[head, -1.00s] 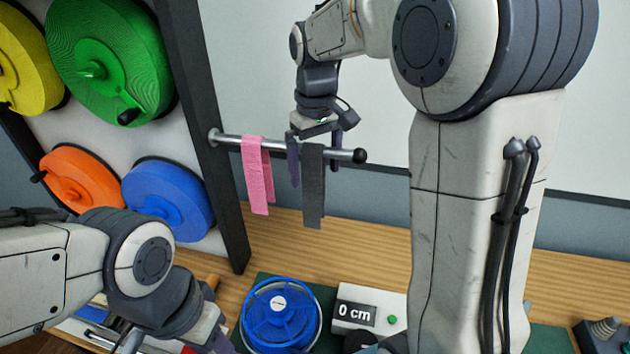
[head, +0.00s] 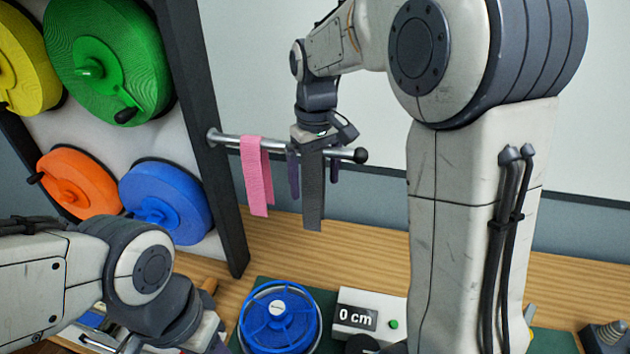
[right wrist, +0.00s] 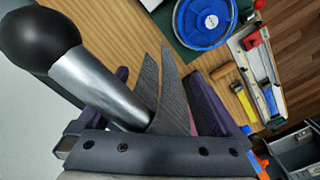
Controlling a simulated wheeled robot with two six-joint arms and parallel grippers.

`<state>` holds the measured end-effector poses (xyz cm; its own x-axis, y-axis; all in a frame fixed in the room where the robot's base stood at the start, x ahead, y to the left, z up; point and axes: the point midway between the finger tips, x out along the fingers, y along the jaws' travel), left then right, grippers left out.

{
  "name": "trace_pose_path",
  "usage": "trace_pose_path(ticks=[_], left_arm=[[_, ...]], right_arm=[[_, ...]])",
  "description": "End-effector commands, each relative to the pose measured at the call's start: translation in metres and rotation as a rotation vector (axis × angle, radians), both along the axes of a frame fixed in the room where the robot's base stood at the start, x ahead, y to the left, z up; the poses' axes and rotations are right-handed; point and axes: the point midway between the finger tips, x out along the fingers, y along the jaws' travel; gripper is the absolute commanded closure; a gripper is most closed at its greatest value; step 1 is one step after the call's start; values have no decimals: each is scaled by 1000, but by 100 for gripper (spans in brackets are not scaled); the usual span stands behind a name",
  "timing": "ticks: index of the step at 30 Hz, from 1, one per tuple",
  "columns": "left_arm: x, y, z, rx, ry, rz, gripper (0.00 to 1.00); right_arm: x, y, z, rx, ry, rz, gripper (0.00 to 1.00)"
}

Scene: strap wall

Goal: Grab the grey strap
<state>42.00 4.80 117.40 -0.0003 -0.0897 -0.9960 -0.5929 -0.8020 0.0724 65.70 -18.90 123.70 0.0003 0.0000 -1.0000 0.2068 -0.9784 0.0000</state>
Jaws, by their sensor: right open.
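The grey strap (head: 312,212) hangs over a metal rod (head: 228,139) beside a pink strap (head: 256,180). My right gripper (head: 314,180) is over the rod from above. It is open, with one purple finger on each side of the grey strap. In the right wrist view the grey strap (right wrist: 172,95) hangs in two layers over the rod (right wrist: 100,85), between the fingers and apart from them. The gripper hides the strap's top in the head view. My left gripper (head: 215,342) is low at the left, cut off by the frame edge.
The rod ends in a black ball (head: 361,156). A rack post (head: 215,160) and coloured reels, including a green one (head: 110,70), stand at the left. Below are a blue reel (head: 280,335) and a box reading 0 cm (head: 356,318). The space between straps and table is clear.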

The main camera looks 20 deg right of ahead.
Motion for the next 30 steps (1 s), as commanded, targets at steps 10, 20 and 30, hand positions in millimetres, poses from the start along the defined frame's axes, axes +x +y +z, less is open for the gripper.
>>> trace_pose_path(ticks=[10,20,30], left_arm=[[0,0,-1,0,0,0,55],[0,0,-1,0,0,0,55],[0,0,21,0,0,0,55]], right_arm=[[0,0,-1,0,0,0,12],[0,1,-1,2,1,1,71],[-1,3,22,5,1,2,72]])
